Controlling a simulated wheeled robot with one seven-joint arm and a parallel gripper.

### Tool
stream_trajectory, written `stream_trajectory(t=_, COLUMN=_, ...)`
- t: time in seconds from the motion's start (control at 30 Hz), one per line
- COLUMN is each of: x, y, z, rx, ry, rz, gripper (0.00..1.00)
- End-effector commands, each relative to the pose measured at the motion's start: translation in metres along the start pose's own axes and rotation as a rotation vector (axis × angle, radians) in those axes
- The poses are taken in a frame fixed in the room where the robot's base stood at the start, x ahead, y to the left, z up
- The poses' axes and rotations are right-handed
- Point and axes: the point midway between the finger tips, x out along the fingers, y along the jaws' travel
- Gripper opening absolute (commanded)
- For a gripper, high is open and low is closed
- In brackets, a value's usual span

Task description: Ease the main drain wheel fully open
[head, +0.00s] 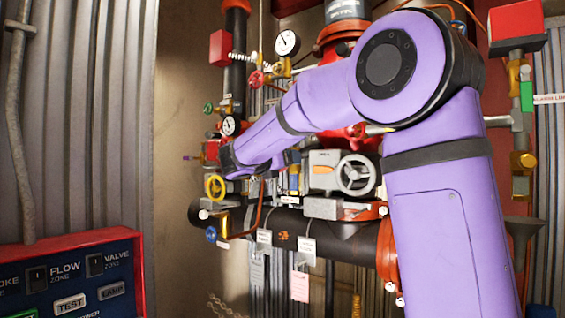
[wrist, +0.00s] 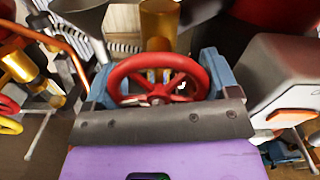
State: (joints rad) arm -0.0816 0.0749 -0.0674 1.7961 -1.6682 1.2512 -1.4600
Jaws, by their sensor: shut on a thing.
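A red spoked handwheel (wrist: 158,61) fills the middle of the wrist view, with its hub facing my palm. I take it for the main drain wheel, though no label on it can be read. My gripper (wrist: 160,78) has its two blue-grey fingers on the left and right sides of the rim, shut on the wheel. A brass cylindrical body (wrist: 160,22) stands beyond the wheel. In the head view my purple arm reaches across to the left, and the fingers and held wheel are hidden behind it and the pipework. How far the wheel is turned cannot be told.
A grey valve box (wrist: 288,75) with an orange marker is close on the right. A grey funnel (wrist: 80,12) and a copper tube (wrist: 62,42) are on the left. A grey handwheel (head: 355,174), yellow wheel (head: 215,187) and blue wheel (head: 211,234) crowd the riser.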

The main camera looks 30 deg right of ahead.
Motion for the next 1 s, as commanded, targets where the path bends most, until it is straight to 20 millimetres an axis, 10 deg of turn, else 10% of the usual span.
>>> stream_trajectory(t=0.4, x=-0.001, y=0.001, z=-0.002, rx=-0.010, ry=0.002, rz=0.001, gripper=0.57)
stream_trajectory(t=0.43, x=-0.001, y=0.001, z=-0.002, rx=-0.009, ry=0.002, rz=0.001, gripper=0.88)
stream_trajectory(t=0.5, x=0.000, y=0.001, z=-0.001, rx=-0.009, ry=0.002, rz=0.001, gripper=1.00)
stream_trajectory(t=1.0, x=-0.033, y=0.001, z=-0.001, rx=-0.007, ry=0.001, rz=0.004, gripper=1.00)
